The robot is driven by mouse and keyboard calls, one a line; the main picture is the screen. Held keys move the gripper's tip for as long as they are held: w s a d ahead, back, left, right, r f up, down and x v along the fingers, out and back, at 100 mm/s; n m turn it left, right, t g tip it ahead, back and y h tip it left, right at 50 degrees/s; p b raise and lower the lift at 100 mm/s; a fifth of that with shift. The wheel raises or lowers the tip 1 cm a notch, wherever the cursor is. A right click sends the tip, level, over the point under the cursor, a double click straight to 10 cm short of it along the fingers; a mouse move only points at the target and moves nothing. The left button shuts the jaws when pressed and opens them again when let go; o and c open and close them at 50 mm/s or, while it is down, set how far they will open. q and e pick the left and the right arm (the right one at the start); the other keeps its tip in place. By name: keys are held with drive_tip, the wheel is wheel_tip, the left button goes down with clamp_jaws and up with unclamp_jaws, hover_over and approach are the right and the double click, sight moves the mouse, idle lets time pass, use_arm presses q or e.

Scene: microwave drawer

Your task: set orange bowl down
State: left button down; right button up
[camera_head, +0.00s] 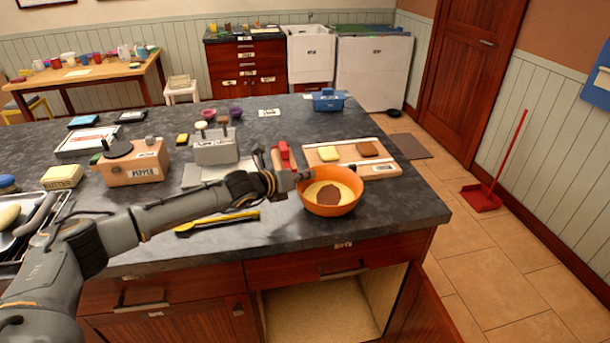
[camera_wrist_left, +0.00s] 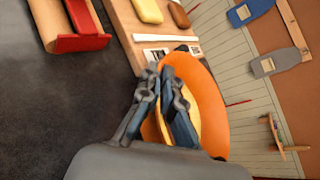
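The orange bowl (camera_head: 346,208) is over the front right part of the dark counter (camera_head: 410,215). It looks roughly upright, and its inside shows pale yellow with a brown patch. My left gripper (camera_head: 303,178) is at the bowl's left rim. In the left wrist view, the fingers (camera_wrist_left: 168,76) are close together with the rim of the bowl (camera_wrist_left: 208,95) between them. The hand hides part of the bowl there. I cannot tell whether the bowl's base touches the counter. My right gripper is not in view.
A wooden board (camera_head: 385,170) with a yellow and a brown item lies just behind the bowl. A red-topped item (camera_head: 283,155) stands to its left. A yellow-and-black tool (camera_head: 220,221) lies near the front edge. Counter right of the bowl is clear.

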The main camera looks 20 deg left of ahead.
use_arm(q)
drive_tip(key=c, duration=1.5)
unclamp_jaws()
drive_tip(key=shift+r, duration=0.1)
drive_tip(key=shift+s+a, duration=0.15)
drive_tip(key=shift+s, duration=0.05)
drive_tip(key=shift+b+v, duration=1.65)
drive_tip(key=shift+v, duration=4.15)
